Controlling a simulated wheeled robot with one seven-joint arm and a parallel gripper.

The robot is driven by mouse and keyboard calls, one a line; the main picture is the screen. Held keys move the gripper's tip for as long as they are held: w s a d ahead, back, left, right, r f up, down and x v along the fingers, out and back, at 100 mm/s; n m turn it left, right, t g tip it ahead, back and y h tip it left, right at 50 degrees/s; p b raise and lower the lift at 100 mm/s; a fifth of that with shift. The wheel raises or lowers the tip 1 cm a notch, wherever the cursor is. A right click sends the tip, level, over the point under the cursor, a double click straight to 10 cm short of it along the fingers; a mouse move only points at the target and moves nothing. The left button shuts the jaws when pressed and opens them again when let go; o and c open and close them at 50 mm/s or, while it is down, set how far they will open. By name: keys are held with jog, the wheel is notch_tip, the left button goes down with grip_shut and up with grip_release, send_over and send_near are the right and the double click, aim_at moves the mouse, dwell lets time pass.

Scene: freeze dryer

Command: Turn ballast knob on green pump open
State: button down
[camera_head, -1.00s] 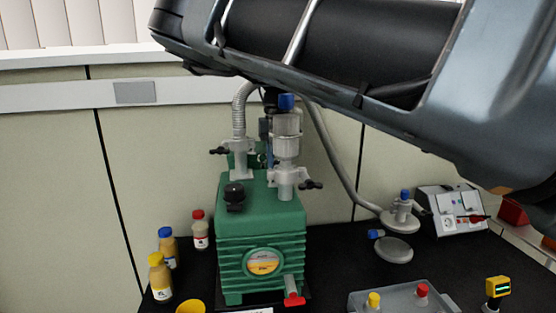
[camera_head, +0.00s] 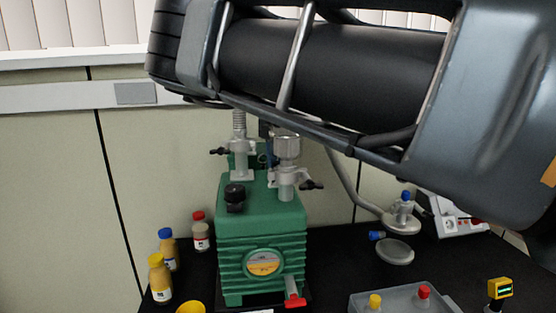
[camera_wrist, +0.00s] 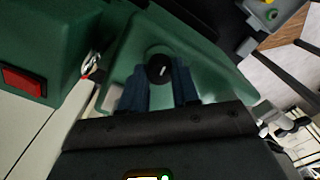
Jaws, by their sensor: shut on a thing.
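The green pump (camera_head: 262,225) stands on the black bench in the head view, with a round gauge on its front. In the wrist view a round black knob (camera_wrist: 159,68) with a white mark sits on the pump's green surface (camera_wrist: 213,70). My gripper (camera_wrist: 158,80) has its two dark blue fingers on either side of this knob, shut on it. In the head view my arm covers the area above the pump, and the gripper and this knob are mostly hidden behind the grey fittings. A separate black cap (camera_head: 234,197) on the pump's top stands clear of my gripper.
A grey fitting (camera_head: 287,160) and a pipe with a valve (camera_head: 240,155) rise from the pump close to my arm. Several bottles (camera_head: 160,277) stand left of it. A grey box (camera_head: 400,300) and a white control box (camera_head: 455,215) are at right. A red switch (camera_wrist: 24,82) shows in the wrist view.

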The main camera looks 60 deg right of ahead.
jog(key=shift+m, duration=0.6)
jog(key=c, duration=0.8)
grip_release()
jog(key=shift+r, duration=0.1)
notch_tip(320, 180, up, 8)
jog(key=shift+f+b, duration=0.2)
jog(key=shift+b, duration=0.65)
